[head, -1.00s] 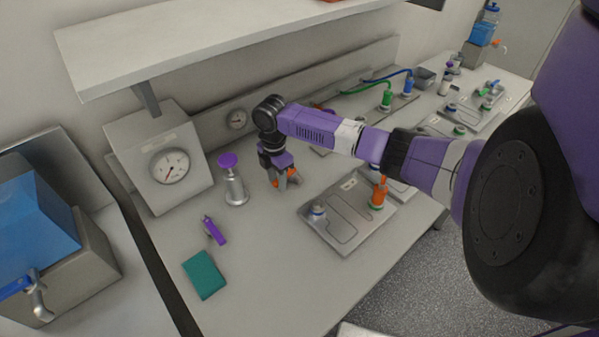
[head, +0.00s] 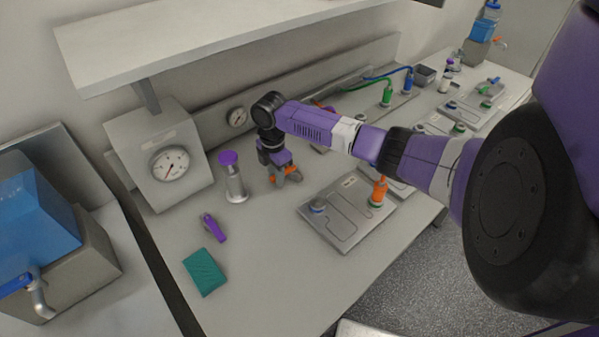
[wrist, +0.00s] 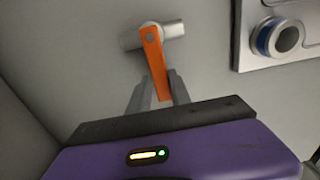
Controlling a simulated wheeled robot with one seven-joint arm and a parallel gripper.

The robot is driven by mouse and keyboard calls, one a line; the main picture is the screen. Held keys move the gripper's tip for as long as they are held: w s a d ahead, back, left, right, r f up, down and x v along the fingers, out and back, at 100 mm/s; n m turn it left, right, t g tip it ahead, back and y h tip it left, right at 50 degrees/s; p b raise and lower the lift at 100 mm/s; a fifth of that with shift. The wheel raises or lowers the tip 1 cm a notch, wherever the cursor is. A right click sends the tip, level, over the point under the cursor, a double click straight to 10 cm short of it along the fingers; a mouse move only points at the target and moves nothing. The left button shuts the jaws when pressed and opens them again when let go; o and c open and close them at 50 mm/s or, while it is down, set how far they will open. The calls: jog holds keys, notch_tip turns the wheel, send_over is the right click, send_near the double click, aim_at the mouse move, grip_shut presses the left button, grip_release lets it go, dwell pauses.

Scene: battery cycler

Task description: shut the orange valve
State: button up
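The orange valve has a flat orange lever (wrist: 156,62) on a short silver pipe body (wrist: 173,31), seen in the wrist view. The lever lies crosswise to the pipe, slanting down toward my gripper. My gripper (wrist: 160,76) has one grey finger on each side of the lever's free end, close against it, and appears shut on it. In the head view my gripper (head: 285,178) points down at the bench between the silver bottle and the metal plate. Orange shows at its fingers there, but the valve body is mostly hidden.
A silver bottle with purple cap (head: 233,180) stands close left of my gripper. A metal plate (head: 340,238) with an orange-topped fitting (head: 379,190) lies to the right. A dial box (head: 160,175), purple object (head: 214,228) and teal block (head: 204,272) are left. The front bench is clear.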

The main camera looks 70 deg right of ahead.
jog(key=shift+o, duration=1.2)
jog(key=shift+w+d+r, duration=0.1)
jog(key=shift+r, duration=1.9)
jog(key=shift+w+d+r, duration=0.1)
jog(key=shift+r, duration=1.9)
